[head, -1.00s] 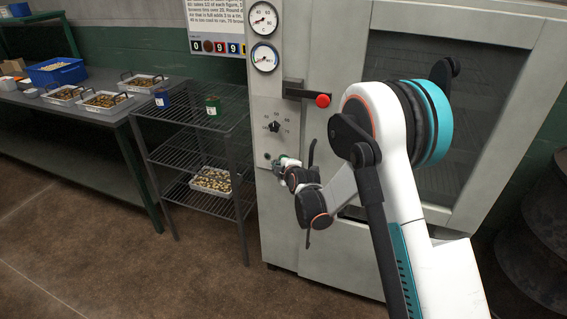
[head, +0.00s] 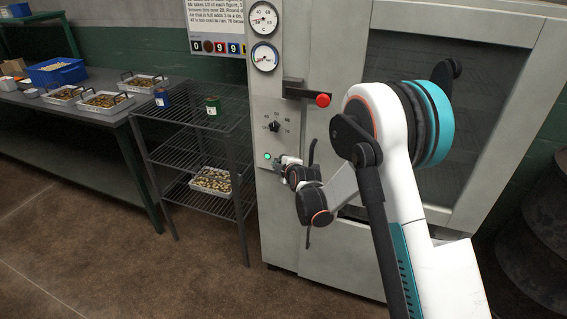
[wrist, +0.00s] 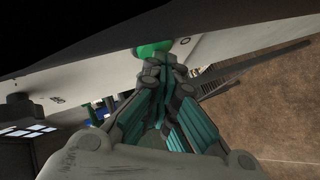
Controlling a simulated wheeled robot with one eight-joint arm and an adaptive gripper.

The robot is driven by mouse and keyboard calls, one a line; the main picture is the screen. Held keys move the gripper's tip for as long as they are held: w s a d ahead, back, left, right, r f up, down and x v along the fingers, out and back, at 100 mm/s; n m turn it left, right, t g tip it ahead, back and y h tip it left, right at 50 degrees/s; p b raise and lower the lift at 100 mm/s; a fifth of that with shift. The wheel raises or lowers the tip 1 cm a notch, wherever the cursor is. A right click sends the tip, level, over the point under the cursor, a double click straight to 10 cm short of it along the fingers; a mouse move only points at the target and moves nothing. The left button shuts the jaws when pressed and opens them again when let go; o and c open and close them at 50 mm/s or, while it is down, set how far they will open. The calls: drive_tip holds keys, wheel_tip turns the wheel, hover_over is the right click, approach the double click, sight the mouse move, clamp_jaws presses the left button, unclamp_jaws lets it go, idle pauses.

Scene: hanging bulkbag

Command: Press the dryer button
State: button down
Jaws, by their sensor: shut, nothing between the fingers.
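The dryer (head: 300,240) is a tall grey cabinet with a dark window in its door. Its button (head: 267,156) glows green low on the control panel, below a black dial (head: 274,126). In the wrist view the green button (wrist: 153,48) sits right at my fingertips. My gripper (head: 280,161) is shut and empty, pointing at the panel just right of the button in the head view. In the wrist view my closed fingers (wrist: 161,66) meet at the button's edge; I cannot tell whether they touch it.
A red-knobbed handle (head: 322,99) sticks out above my gripper. Two gauges (head: 264,57) are higher up. A wire rack (head: 185,150) with a tray of small pieces (head: 212,180) stands left of the dryer. A table (head: 75,110) with several trays is further left.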

drive_tip(key=shift+s, duration=0.35)
drive_tip(key=shift+a, duration=0.1)
drive_tip(key=s+a, duration=0.2)
drive_tip(key=s, duration=0.3)
drive_tip(key=shift+s+b, duration=0.35)
drive_tip(key=s+d+r+m+g+h, duration=0.2)
drive_tip(key=s+d+r+m, duration=0.7)
drive_tip(key=s+d+r, duration=0.7)
drive_tip(key=s+d+m+g+h, duration=0.1)
drive_tip(key=s+d+m, duration=0.3)
drive_tip(key=s, duration=0.8)
drive_tip(key=s+d+r+m+g+h, duration=0.1)
drive_tip(key=s+d+m, duration=0.3)
drive_tip(key=s, duration=0.8)
drive_tip(key=shift+s+d+m+g, duration=0.2)
drive_tip(key=shift+s+m+g, duration=0.05)
drive_tip(key=shift+m+g, duration=0.3)
